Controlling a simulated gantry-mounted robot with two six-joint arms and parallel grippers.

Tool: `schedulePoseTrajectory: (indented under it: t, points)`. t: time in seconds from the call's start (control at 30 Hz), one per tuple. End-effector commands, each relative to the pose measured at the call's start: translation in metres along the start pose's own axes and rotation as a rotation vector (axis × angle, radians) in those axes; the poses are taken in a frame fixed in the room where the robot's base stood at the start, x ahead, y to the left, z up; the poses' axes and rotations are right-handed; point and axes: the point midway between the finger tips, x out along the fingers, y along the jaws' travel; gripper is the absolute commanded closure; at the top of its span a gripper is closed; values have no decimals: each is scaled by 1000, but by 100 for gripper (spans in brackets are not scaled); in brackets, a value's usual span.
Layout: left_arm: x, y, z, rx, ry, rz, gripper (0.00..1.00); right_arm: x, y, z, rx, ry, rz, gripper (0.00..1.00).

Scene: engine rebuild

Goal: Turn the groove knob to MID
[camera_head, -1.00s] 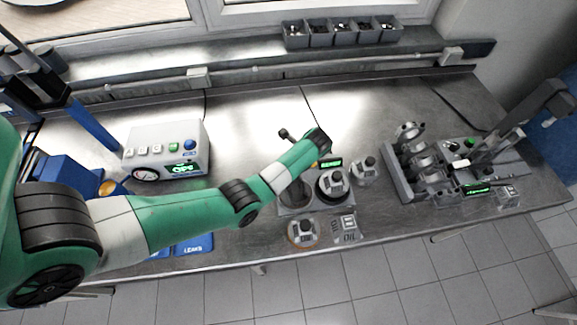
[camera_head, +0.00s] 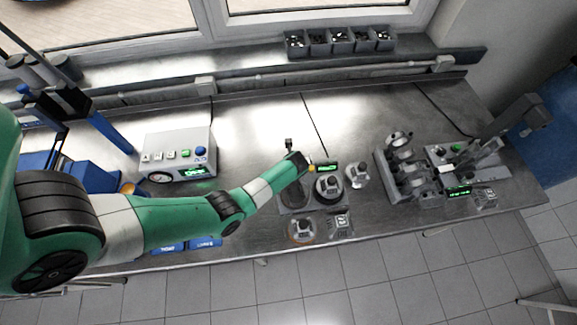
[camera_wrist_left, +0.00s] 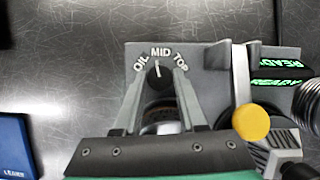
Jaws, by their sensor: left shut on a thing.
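The groove knob (camera_wrist_left: 159,76) sits on a grey panel (camera_wrist_left: 207,56) marked OIL, MID and TOP in the left wrist view. Its white pointer line stands nearly upright, towards MID. My left gripper (camera_wrist_left: 162,82) has one finger on each side of the knob and is shut on it. In the head view, my left gripper (camera_head: 303,168) is at the back left of the grey ring station, and the knob is hidden there. My right gripper is not in view.
A green-lit display (camera_head: 327,167) and a yellow-ended lever (camera_wrist_left: 251,122) are close right of the gripper. A grey ring stand (camera_head: 328,187) is beside them. A gauge box (camera_head: 178,155) stands left, a crankshaft fixture (camera_head: 405,170) right.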

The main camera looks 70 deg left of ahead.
Motion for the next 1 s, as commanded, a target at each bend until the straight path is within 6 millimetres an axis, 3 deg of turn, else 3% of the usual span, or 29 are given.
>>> schedulePoseTrajectory:
  t: [0.1,0.4,1.0]
  points:
    - [-5,1,3,77,0,-31,100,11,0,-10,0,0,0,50]
    - [-2,1,2,212,0,-88,100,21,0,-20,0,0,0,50]
    - [0,1,1,251,-1,-105,100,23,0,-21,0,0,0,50]
